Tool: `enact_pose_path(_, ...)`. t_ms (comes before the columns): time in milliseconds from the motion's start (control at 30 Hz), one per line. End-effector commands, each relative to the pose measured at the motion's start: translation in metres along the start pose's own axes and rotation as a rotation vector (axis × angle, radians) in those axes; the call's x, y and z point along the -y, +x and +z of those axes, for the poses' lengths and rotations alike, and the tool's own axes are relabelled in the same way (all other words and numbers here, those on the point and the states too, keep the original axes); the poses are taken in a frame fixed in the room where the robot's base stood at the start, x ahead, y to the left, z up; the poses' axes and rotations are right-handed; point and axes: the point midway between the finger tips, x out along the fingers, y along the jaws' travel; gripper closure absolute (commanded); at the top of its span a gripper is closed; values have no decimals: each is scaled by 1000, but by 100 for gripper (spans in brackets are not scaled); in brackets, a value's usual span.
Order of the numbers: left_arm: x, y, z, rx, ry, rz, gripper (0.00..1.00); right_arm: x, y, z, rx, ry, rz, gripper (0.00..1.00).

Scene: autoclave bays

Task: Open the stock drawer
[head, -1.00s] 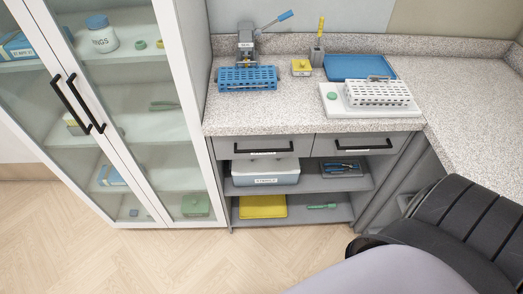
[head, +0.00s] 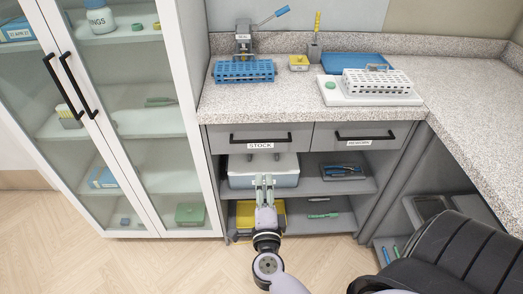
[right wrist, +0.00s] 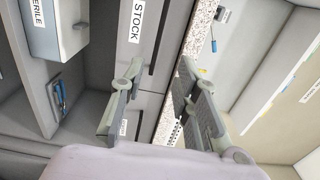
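The stock drawer (head: 222,143) is the left of two grey drawers under the counter. It looks shut, with a black bar handle (head: 260,138) and a STOCK label below it. The label also shows in the right wrist view (right wrist: 136,20). My right gripper (head: 264,180) is in front of the cabinet, below the handle in the head view and apart from it. In the right wrist view its two fingers (right wrist: 157,85) stand apart with nothing between them, the drawer front beyond. My left gripper is not in view.
A second drawer (head: 325,136) with a similar handle is to the right. Open shelves below hold a grey-blue box (head: 240,173) and a yellow item. A glass-door cabinet (head: 110,110) stands left; a black chair (head: 450,255) is at lower right. Racks stand on the counter (head: 300,100).

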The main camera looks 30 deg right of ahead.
Motion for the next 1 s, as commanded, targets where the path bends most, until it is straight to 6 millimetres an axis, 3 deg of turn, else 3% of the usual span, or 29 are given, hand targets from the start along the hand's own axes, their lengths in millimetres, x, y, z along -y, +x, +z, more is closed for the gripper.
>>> enact_pose_path(600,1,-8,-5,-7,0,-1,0,1,128,1,4,-6,-4,71)
enact_pose_path(800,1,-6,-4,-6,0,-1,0,0,155,1,3,-6,-2,71)
enact_pose_path(1000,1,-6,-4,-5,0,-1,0,0,164,1,3,-5,0,71)
